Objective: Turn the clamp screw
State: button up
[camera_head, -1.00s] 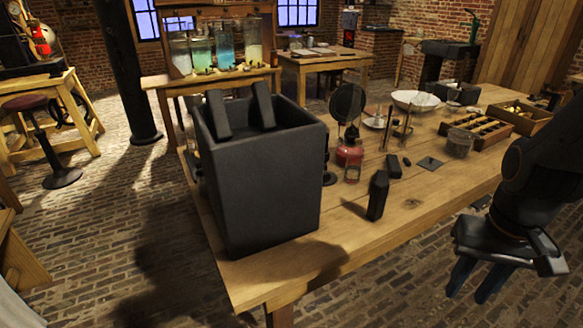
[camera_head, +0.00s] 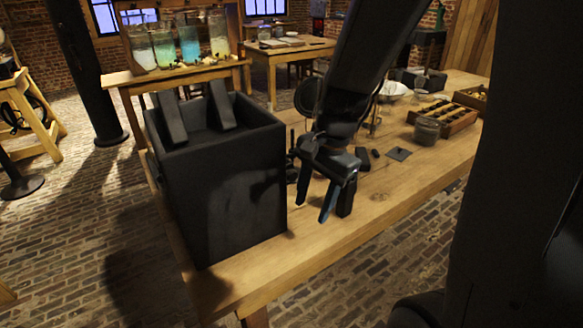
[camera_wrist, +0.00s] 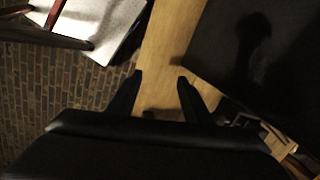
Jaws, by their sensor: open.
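I cannot make out a clamp screw in either view. My gripper (camera_head: 315,210) is open and empty, pointing down over the front part of the wooden table, just right of a large black box. In the wrist view the two fingers of my gripper (camera_wrist: 160,80) are spread apart with bare table edge between them. The black box (camera_head: 225,205) has two dark plates (camera_head: 172,118) leaning up out of its open top. The box wall also fills the upper right of the wrist view (camera_wrist: 285,50), with a shadow on it. A dark upright block (camera_head: 347,198) stands partly hidden behind my fingers.
The wooden table (camera_head: 400,195) has bare room at the front right. Jars of coloured liquid (camera_head: 188,42) stand on a back bench. My arm hides part of the table.

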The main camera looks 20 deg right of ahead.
jog(key=w+d+r+m+t+y, duration=0.1)
jog(key=w+r+m, duration=0.1)
jog(key=w+m, duration=0.75)
jog(key=m+t+y+p, duration=0.2)
jog(key=m, duration=0.9)
send_near(293, 171)
jog(key=w+f, duration=0.1)
jog(key=f, duration=0.1)
jog(key=x, duration=0.7)
jog(key=shift+a+f+b, duration=0.15)
jog(key=shift+a+b, duration=0.15)
jog(key=shift+a, duration=0.1)
jog(key=shift+c, duration=0.4)
jog(key=c, duration=1)
jog(key=p, duration=0.1)
jog(key=h+p, duration=0.1)
jog(key=shift+s+a+r+h+p, duration=0.2)
jog(key=shift+h+p, duration=0.1)
jog(key=shift+a+f+t+h+p, duration=0.1)
jog(key=shift+t+h+p, duration=0.2)
jog(key=shift+h+p, duration=0.55)
